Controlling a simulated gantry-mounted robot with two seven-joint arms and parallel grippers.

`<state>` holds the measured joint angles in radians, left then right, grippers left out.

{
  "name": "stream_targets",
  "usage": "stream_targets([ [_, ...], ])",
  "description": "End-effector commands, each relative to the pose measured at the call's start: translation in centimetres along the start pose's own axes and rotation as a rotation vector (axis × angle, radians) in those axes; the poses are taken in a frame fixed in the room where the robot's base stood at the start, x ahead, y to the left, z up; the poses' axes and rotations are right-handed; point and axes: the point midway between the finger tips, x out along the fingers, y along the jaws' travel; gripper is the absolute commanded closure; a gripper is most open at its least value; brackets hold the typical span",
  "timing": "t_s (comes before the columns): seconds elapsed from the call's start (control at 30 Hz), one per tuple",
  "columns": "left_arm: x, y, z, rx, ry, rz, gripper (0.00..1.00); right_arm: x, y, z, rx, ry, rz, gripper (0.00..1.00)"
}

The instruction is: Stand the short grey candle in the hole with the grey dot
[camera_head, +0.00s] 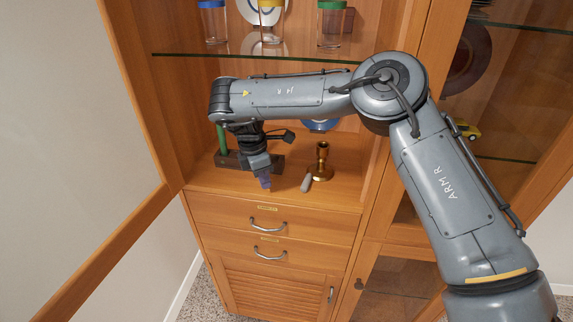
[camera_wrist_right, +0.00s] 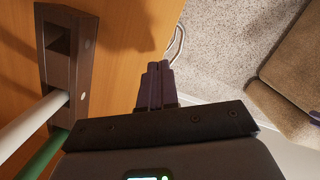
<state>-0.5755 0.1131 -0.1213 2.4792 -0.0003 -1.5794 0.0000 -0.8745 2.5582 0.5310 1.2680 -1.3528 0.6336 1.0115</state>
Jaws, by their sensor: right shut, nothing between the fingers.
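The short grey candle (camera_head: 306,183) lies on the cabinet's wooden counter, close beside the foot of a brass candlestick. The dark wooden holder block (camera_head: 229,160) stands further left, partly hidden behind my right wrist. A pale candle (camera_wrist_right: 30,118) and a green candle (camera_wrist_right: 45,156) stand in the block. My right gripper (camera_head: 265,183) points down in front of the block, left of the grey candle, shut and empty. My left gripper is out of view.
The brass candlestick (camera_head: 321,165) stands just right of the grey candle. A glass shelf (camera_head: 180,56) with several coloured-rim glasses is above. An open door (camera_head: 110,240) borders the left. Drawers (camera_head: 268,222) lie below the counter edge.

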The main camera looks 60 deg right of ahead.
Motion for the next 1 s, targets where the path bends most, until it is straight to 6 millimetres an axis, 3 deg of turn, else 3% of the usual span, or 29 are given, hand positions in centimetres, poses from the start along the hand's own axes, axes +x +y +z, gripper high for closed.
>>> stream_targets([
  [0.27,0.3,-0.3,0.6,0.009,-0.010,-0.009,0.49,0.3,0.0,2.0,-0.002,-0.002,0.004,1.00],
  [0.8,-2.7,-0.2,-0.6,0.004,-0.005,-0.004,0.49,1.7,0.0,11.6,0.000,0.001,0.000,1.00],
  [0.93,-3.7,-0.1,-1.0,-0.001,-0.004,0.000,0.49,2.5,-0.1,11.6,-0.003,-0.002,-0.001,1.00],
  [1.0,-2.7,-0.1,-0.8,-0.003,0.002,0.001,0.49,3.5,0.0,11.4,-0.003,-0.001,0.002,1.00],
])
